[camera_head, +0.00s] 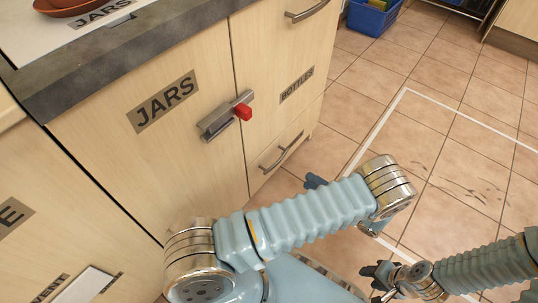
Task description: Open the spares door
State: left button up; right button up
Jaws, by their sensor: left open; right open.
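No door labelled spares shows in the head view. The JARS door (150,150) is pale wood and shut. A grey metal latch (217,122) with a red knob (243,111) sits at its right edge and reaches the seam with the BOTTLES front (285,60). My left gripper (315,181) is mostly hidden behind my own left arm. Only dark blue finger parts show, right of the cabinet and apart from the latch. My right gripper (382,275) is open and empty over the floor at the bottom right.
A grey worktop edge (130,55) runs above the doors, with a brown dish (68,6) on top. A lower drawer has a bar handle (282,151). Partly cut-off labelled fronts are at left. A blue crate (372,17) stands at the back. The tiled floor at right is largely clear.

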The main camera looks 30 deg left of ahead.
aim_at(279, 162)
pick_arm(q)
jog(key=a, duration=0.9)
jog(key=w+a, duration=0.1)
jog(key=a, duration=0.3)
jog(key=shift+a, duration=0.3)
grip_shut()
